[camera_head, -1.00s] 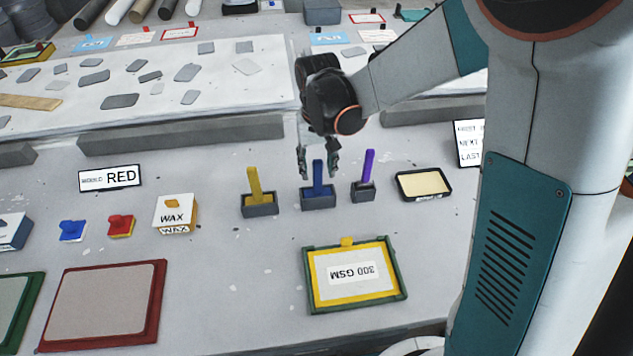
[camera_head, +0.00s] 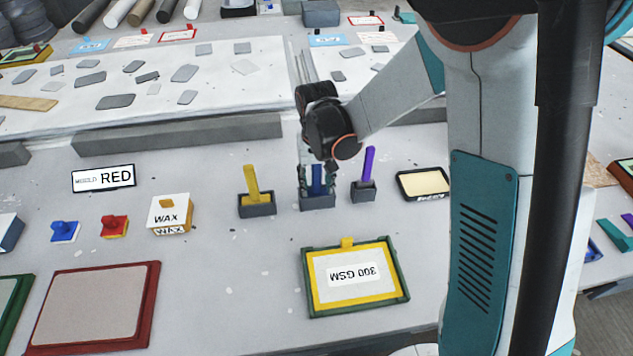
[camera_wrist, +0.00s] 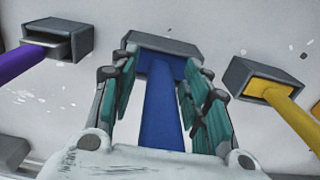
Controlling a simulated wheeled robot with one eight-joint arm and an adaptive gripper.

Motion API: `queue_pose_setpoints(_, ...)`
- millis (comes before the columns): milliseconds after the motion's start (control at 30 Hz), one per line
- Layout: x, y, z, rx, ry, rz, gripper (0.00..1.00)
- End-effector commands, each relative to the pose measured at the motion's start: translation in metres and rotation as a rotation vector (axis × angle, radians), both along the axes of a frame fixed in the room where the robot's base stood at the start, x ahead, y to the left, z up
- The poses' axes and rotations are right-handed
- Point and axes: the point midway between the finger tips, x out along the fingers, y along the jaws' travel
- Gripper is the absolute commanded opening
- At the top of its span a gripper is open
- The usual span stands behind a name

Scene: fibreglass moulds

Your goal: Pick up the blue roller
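The blue roller (camera_head: 317,180) stands upright in a dark grey holder (camera_head: 318,202) on the table. Its blue handle (camera_wrist: 161,105) also shows in the wrist view, running up between the fingers. My gripper (camera_head: 317,186) is over the holder with one finger on each side of the handle. In the wrist view my gripper (camera_wrist: 161,95) is open, with teal pads and a gap between each pad and the handle. The roller's lower end is hidden in the holder.
A yellow-handled roller (camera_head: 252,184) stands in its holder to the left. A purple-handled roller (camera_head: 367,167) stands close on the right. A black-rimmed tray (camera_head: 423,196) is farther right. A green-and-yellow framed 300 GSM panel (camera_head: 400,293) lies in front.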

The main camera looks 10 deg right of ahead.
Motion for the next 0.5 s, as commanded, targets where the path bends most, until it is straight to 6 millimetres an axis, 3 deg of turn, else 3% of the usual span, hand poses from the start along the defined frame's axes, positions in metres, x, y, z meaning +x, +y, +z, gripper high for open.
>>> queue_pose_setpoints(33, 0.0000, 0.0000, 0.0002, 0.000, 0.000, 0.000, 0.27)
queue_pose_setpoints(167, -0.0001, 0.0000, 0.0002, 0.000, 0.000, 0.000, 0.00)
queue_pose_setpoints(500, -0.0001, 0.0000, 0.0009, 0.000, 0.000, 0.000, 0.00)
